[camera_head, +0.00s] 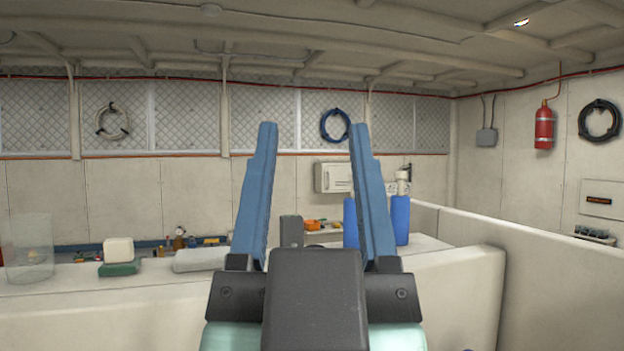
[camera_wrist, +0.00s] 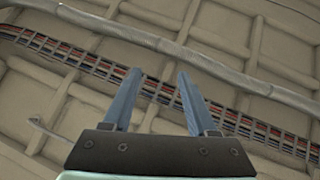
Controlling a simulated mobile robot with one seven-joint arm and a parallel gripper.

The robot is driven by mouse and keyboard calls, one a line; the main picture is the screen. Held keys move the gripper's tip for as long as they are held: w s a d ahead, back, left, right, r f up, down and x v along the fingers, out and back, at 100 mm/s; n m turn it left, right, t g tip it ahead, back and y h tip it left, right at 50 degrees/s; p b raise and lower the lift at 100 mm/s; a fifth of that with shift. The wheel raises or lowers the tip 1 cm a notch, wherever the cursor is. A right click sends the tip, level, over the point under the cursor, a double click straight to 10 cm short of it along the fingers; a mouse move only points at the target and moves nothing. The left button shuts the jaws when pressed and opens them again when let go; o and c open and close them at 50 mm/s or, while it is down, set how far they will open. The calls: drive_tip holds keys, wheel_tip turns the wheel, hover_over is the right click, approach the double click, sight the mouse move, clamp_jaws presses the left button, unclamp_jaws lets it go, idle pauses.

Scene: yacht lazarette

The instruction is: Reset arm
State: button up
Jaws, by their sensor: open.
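My gripper (camera_head: 311,130) stands upright in the middle of the head view. Its two long blue fingers point up and are spread well apart. In the wrist view my gripper (camera_wrist: 157,75) is also open and empty. That view faces the ceiling, with a cable tray (camera_wrist: 75,57) of red and dark cables and a grey pipe (camera_wrist: 175,47) behind the fingers. My gripper touches nothing that I can see. My arm hides part of the counter behind it.
A white counter (camera_head: 120,300) runs along the left, with a clear container (camera_head: 27,248), a white block (camera_head: 118,250) on a green one (camera_head: 118,268), and small items. Blue cylinders (camera_head: 400,220) stand right of centre. A low white partition (camera_head: 560,285) is at right. A fire extinguisher (camera_head: 543,128) hangs on the right wall.

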drive_tip(key=shift+s+r+t, duration=0.3)
drive_tip(key=shift+s+r, duration=0.25)
wheel_tip(320, 180, down, 6)
drive_tip(key=b, duration=0.5)
drive_tip(key=shift+a+b, duration=0.15)
drive_tip(key=shift+b, duration=0.25)
drive_tip(key=shift+w+r, duration=0.1)
drive_tip(key=shift+c, duration=0.7)
